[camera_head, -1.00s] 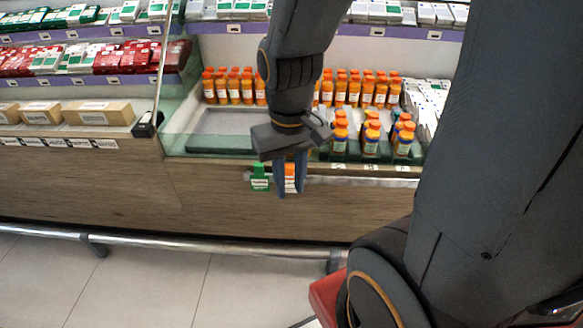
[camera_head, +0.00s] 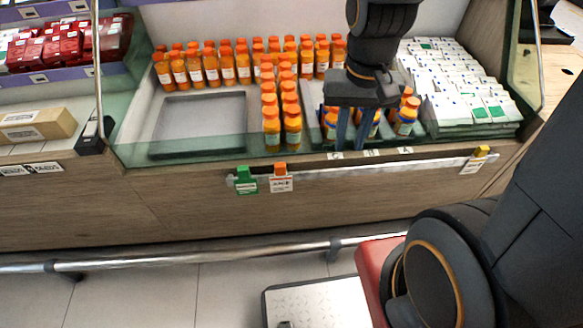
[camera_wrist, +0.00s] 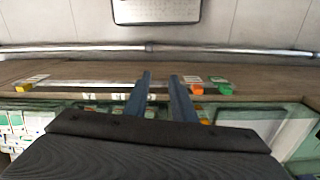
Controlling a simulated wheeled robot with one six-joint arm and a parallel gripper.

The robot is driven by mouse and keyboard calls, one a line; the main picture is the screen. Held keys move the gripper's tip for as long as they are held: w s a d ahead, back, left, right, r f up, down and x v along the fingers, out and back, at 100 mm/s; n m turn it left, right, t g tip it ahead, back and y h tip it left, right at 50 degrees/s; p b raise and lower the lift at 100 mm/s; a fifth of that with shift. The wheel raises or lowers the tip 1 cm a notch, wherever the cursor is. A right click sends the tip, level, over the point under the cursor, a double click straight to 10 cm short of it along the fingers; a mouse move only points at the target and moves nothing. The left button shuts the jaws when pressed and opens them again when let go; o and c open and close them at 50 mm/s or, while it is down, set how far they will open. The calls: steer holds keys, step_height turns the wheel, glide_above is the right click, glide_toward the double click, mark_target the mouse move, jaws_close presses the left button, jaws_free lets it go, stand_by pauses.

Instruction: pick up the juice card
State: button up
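Small cards hang in colored clips along the front rail of the counter. A white card with an orange clip (camera_head: 281,182) hangs right of a green card (camera_head: 246,182); this looks like the juice card, but its print is too small to read. In the wrist view the orange-clipped card (camera_wrist: 197,88) and the green card (camera_wrist: 225,89) are right of the fingers. My gripper (camera_head: 351,142) is open and empty, pointing down by the counter's front edge, right of the orange-clipped card and apart from it. Its two blue fingers (camera_wrist: 160,84) show a gap in the wrist view.
A card with a yellow clip (camera_head: 475,161) hangs farther right on the rail. Rows of orange bottles (camera_head: 229,66) stand in the case behind glass, beside an empty grey tray (camera_head: 200,98) and white boxes (camera_head: 465,82). A metal floor rail (camera_head: 200,257) runs along the counter's base.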

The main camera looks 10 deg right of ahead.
steer(key=w+a+f+m+b, duration=0.4)
steer(key=w+a+f+m, duration=0.2)
steer(key=w+f+m, duration=0.2)
steer(key=m+b, duration=0.3)
steer(key=m, duration=0.5)
glide_above(280, 165)
step_height(280, 165, down, 8)
steer(key=shift+w+a+f, duration=0.1)
steer(key=shift+a+f, duration=0.05)
steer(key=shift+f, duration=0.05)
steer(key=shift+w+a+f+m, duration=0.1)
steer(key=shift+f+m, duration=0.2)
steer(key=shift+f, duration=0.85)
steer(key=f, duration=0.3)
steer(key=f+b, duration=0.1)
steer(key=f, duration=0.1)
steer(key=shift+d+f, duration=0.25)
steer(key=shift+f, duration=0.05)
jaws_close()
